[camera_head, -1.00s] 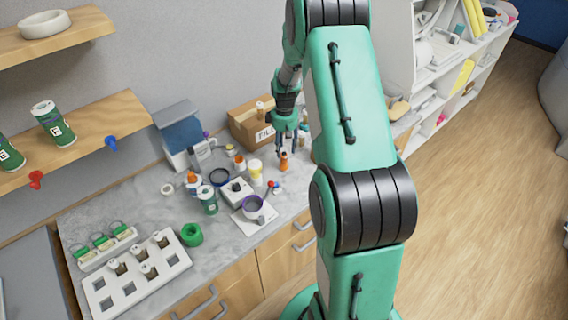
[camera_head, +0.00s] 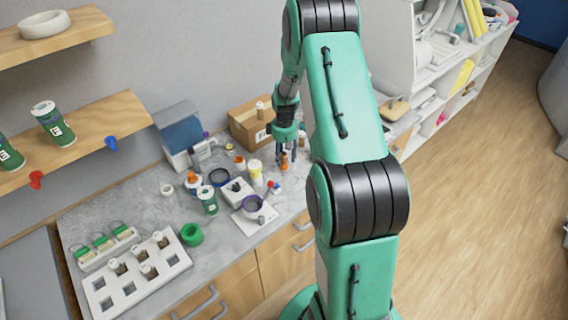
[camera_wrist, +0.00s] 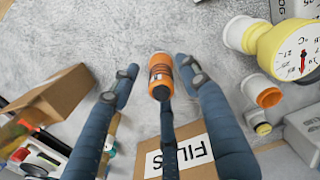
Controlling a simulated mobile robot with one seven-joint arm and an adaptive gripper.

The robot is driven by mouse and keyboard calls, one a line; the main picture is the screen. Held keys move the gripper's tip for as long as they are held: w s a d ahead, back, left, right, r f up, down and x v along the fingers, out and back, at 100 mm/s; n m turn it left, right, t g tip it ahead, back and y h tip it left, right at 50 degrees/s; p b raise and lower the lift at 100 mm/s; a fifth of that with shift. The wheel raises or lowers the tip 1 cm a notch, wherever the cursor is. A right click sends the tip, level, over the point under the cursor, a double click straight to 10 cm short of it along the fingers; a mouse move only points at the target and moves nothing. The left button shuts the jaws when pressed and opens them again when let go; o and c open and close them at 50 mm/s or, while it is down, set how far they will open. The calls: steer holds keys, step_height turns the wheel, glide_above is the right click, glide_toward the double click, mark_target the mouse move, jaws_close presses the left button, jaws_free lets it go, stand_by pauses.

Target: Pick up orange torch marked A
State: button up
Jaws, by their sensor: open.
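An orange torch (camera_wrist: 160,72) with a dark band stands on the grey worktop. In the wrist view it lies between the spread fingers of my gripper (camera_wrist: 158,76), with gaps on both sides. I cannot read a letter A on it. In the head view the small orange torch (camera_head: 284,163) is near the right end of the worktop, partly covered by my gripper (camera_head: 283,154). My gripper is open and empty, with its fingers around the torch.
A cardboard box (camera_head: 247,122) stands behind my gripper. A yellow dial object (camera_wrist: 290,48) is at the wrist view's right. The worktop (camera_head: 215,238) is bare toward its front edge.

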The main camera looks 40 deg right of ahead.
mark_target(285, 153)
stand_by(0.4)
jaws_close()
steer(key=shift+r, duration=0.1)
steer(key=shift+r, duration=0.45)
steer(key=r, duration=0.2)
steer(key=shift+s+a+r, duration=0.15)
steer(key=shift+s+r, duration=0.1)
steer(key=shift+r, duration=0.05)
steer(key=s+a, duration=0.3)
steer(key=s, duration=0.3)
steer(key=s+a+r, duration=0.1)
steer(key=s+a, duration=0.3)
steer(key=s, duration=0.3)
steer(key=shift+s+a+r, duration=0.15)
steer(key=shift+s+a, duration=0.1)
